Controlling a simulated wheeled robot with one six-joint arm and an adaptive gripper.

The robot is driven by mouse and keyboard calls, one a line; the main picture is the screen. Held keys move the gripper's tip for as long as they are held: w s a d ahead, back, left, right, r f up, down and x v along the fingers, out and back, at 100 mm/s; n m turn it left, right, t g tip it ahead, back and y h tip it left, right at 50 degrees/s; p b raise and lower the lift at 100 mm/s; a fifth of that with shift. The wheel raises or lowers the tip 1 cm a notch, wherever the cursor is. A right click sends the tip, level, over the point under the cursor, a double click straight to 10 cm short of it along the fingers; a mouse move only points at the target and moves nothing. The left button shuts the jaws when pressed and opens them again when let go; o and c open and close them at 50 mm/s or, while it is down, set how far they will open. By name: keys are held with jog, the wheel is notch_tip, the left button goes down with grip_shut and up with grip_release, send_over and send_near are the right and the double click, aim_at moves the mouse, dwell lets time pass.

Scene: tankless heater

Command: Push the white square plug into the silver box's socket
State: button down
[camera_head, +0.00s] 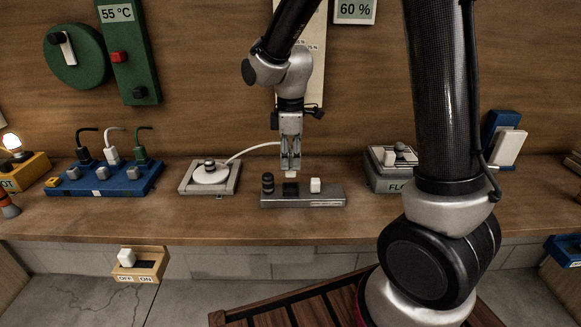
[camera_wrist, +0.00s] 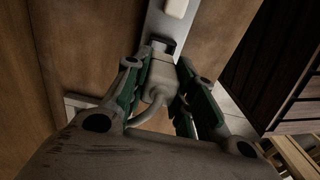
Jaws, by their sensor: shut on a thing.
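My gripper (camera_head: 291,163) points down over the silver box (camera_head: 303,201) and is shut on the white plug (camera_head: 291,174). The wrist view shows the plug (camera_wrist: 160,76) between both green-lined fingers (camera_wrist: 158,92), with its white cord curving away below. The box's dark square socket (camera_head: 290,189) lies just under the plug. In the wrist view the plug's front end is close to the dark socket (camera_wrist: 163,46). I cannot tell whether the tip touches it or has entered. The silver box (camera_wrist: 155,25) runs up from there.
The box also bears a black knob (camera_head: 267,183) and a white block (camera_head: 315,185). A grey tray with a round white disc (camera_head: 211,175) stands left, and a blue strip with several plugs (camera_head: 105,178) farther left. A grey box (camera_head: 390,181) stands right.

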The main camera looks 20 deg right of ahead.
aim_at(290, 175)
jog(key=shift+f, duration=0.15)
jog(key=shift+f, duration=1.55)
jog(key=shift+f, duration=1.15)
dwell(1.0)
jog(key=c, duration=1.1)
grip_release()
notch_tip(290, 175, up, 12)
